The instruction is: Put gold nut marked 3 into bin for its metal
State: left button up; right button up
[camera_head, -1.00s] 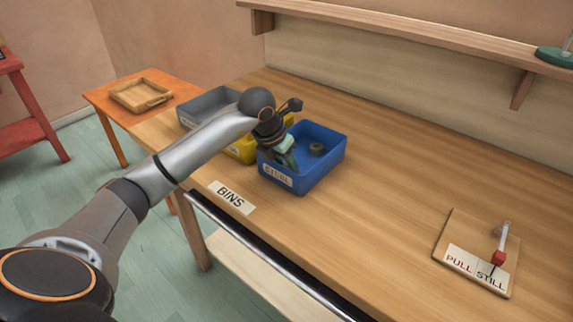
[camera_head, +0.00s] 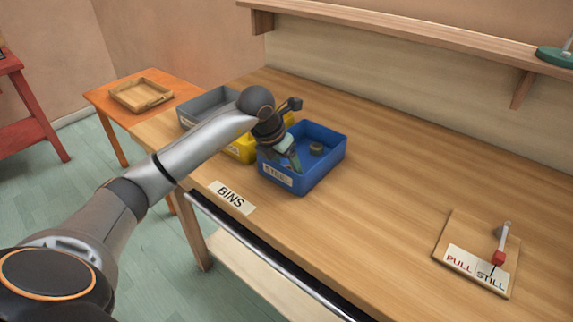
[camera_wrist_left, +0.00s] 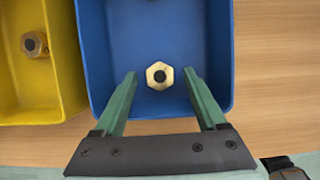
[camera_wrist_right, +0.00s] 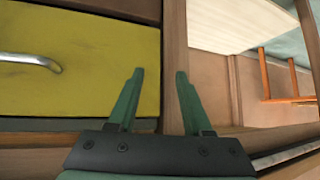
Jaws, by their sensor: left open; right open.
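A gold hex nut (camera_wrist_left: 151,76) lies on the floor of the blue bin (camera_wrist_left: 220,92), in the left wrist view. No number can be read on it. My left gripper (camera_wrist_left: 160,92) is open and empty, its green fingers on either side of the nut in that view. In the head view my left gripper (camera_head: 291,160) reaches down into the blue bin (camera_head: 312,177), whose label seems to read STEEL. A dull nut (camera_head: 316,148) shows there; I cannot tell if it is the same one. My right gripper (camera_wrist_right: 154,78) is open and empty.
A yellow drawer front (camera_wrist_right: 85,75) faces my right gripper.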

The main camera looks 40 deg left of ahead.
pick_arm(q)
jog(key=v, duration=1.1)
jog(key=shift+r, duration=0.25)
jog(key=shift+s, duration=0.15)
